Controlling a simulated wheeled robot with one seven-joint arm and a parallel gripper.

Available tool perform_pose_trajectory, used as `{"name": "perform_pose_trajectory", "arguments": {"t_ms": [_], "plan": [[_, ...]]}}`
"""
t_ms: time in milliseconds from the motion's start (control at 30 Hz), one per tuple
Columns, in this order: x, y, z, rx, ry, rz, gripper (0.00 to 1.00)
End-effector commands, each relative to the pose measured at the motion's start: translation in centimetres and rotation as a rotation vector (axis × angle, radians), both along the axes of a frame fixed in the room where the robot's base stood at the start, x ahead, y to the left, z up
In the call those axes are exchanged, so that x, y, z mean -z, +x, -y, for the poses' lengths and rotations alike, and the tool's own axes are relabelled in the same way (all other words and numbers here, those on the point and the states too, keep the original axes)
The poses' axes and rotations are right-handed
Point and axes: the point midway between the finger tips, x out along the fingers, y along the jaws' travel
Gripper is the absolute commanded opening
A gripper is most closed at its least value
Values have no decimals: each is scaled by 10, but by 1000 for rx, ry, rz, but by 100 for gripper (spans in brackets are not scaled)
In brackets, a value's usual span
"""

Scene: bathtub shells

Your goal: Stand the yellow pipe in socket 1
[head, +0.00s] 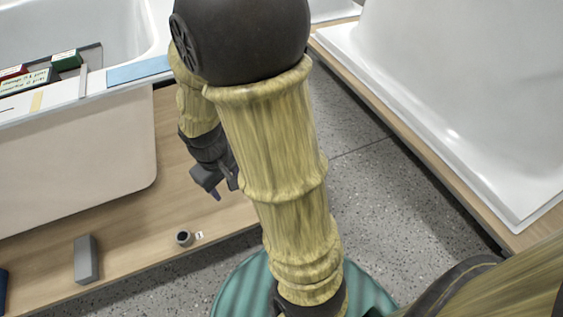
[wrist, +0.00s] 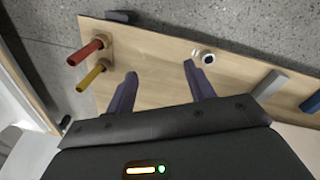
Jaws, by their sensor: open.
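The yellow pipe (wrist: 92,76) shows in the wrist view, left of my gripper's fingers, beside a red pipe (wrist: 86,51). Both pipes stick out from light wooden holders on the board. The yellow pipe does not show in the head view, where my arm covers much of the middle. Socket 1 (head: 184,237) is a small dark round cup with a white label "1" beside it; it also shows in the wrist view (wrist: 206,57), beyond the right finger. My gripper (wrist: 158,82) is open and empty above the board; it also shows in the head view (head: 217,190).
A grey block (head: 86,258) and a dark blue block (wrist: 312,103) stand on the wooden board (head: 140,255). A dark piece (wrist: 122,16) lies at the board's edge. A white tub (head: 80,150) with boxes on its tray rises at left; another white shell (head: 470,90) stands right.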

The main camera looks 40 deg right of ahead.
Motion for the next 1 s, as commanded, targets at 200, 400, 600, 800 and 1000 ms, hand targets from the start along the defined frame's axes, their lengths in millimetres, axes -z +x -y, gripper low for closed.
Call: {"name": "perform_pose_trajectory", "arguments": {"t_ms": [200,400,600,800,1000], "plan": [[47,22,26,-167,-133,-192,54],[81,46,60,-343,-300,-397,54],[112,74,98,-519,-500,-608,54],[141,108,130,-686,-728,-810,54],[168,145,151,-843,-983,-995,54]]}}
